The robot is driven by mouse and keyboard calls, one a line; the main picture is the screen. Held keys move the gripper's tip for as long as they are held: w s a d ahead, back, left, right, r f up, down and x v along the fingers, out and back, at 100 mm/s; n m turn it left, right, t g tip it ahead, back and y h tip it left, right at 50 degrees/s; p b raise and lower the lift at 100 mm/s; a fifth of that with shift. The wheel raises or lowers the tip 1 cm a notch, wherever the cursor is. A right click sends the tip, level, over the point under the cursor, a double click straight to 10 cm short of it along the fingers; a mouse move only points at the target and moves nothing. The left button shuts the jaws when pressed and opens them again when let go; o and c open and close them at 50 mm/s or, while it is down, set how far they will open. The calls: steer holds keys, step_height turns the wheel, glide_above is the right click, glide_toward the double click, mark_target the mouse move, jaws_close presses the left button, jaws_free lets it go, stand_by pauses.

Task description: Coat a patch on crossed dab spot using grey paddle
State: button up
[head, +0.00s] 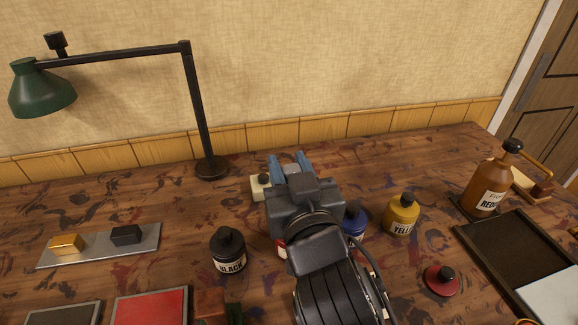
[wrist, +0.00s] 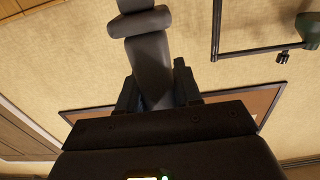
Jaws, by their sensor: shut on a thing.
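My gripper (head: 289,163) is in the middle of the head view, above the table and pointing toward the back wall. In the wrist view my gripper (wrist: 154,88) is shut on the grey paddle (wrist: 152,58). The paddle sticks out past the fingers, with a rounded crosspiece near its far end, against the beige wall. In the head view I cannot make out the paddle; my gripper and arm are in the way. I cannot make out a crossed dab spot in either view.
Black (head: 228,252), blue (head: 354,222) and yellow (head: 402,214) bottles stand around my arm, near a cream item (head: 260,187). A red pad (head: 150,308) lies front left. A brown bottle (head: 487,188) and dark tray (head: 512,250) are right. A lamp (head: 197,105) stands behind.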

steer(key=shift+f+b, duration=0.6)
steer(key=shift+f, duration=0.1)
stand_by(1.6)
step_height(320, 180, up, 7)
steer(key=p, duration=0.5)
steer(key=shift+r+p, duration=0.15)
steer(key=shift+p, duration=0.15)
stand_by(0.7)
